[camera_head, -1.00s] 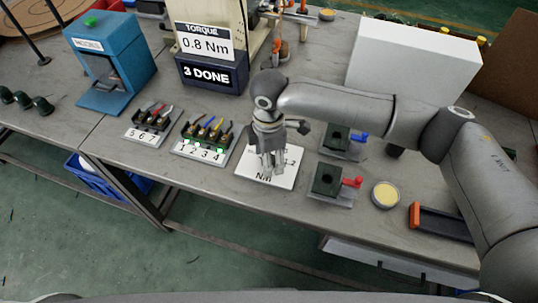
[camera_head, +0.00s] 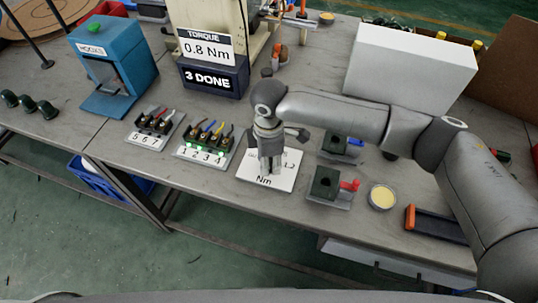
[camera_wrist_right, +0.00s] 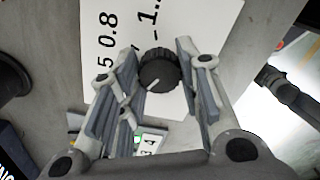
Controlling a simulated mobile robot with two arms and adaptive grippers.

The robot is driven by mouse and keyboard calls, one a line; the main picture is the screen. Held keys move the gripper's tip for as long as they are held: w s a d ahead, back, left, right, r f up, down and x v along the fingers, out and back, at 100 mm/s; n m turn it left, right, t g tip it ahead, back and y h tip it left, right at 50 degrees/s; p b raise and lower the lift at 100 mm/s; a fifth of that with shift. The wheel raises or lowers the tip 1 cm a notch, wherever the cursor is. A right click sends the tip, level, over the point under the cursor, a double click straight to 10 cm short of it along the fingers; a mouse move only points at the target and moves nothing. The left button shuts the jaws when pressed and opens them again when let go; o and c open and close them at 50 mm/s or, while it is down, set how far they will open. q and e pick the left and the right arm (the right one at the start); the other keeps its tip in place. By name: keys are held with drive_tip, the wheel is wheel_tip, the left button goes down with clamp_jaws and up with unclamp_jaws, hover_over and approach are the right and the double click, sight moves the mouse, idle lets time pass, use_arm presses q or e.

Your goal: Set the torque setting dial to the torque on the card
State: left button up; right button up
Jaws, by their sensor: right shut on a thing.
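The torque card (camera_head: 205,47) reads "TORQUE 0.8 Nm" and stands above a dark "3 DONE" display (camera_head: 212,77). The white dial plate (camera_head: 287,180) lies on the bench, marked "Nm"; its printed "0.8" shows in the right wrist view. The black ridged dial (camera_wrist_right: 158,70) sits on the plate, its white pointer line toward the lower left of the wrist view. My right gripper (camera_head: 270,168) points down over the plate and is shut on the dial, with fingers on either side (camera_wrist_right: 160,82). The gripper hides the dial in the head view. My left gripper is out of view.
A large white box (camera_head: 410,65) is behind my arm.

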drive_tip(key=m+p, duration=0.3)
drive_tip(key=p, duration=0.1)
drive_tip(key=m+p, duration=0.4)
drive_tip(key=p, duration=0.1)
drive_tip(key=m+p, duration=0.3)
drive_tip(key=p, duration=0.2)
drive_tip(key=shift+s+r+m, duration=0.15)
drive_tip(key=shift+r+m, duration=0.1)
drive_tip(key=shift+m, duration=0.15)
drive_tip(key=m+p, duration=0.2)
drive_tip(key=m, duration=0.1)
drive_tip(key=shift+f+p, duration=0.1)
drive_tip(key=shift+p, duration=0.25)
drive_tip(key=shift+f+m+p, duration=0.1)
drive_tip(key=shift+m+p, duration=0.7)
drive_tip(key=shift+m, duration=0.5)
drive_tip(key=o, duration=1.1)
drive_tip(key=shift+c, duration=0.2)
wheel_tip(320, 180, up, 12)
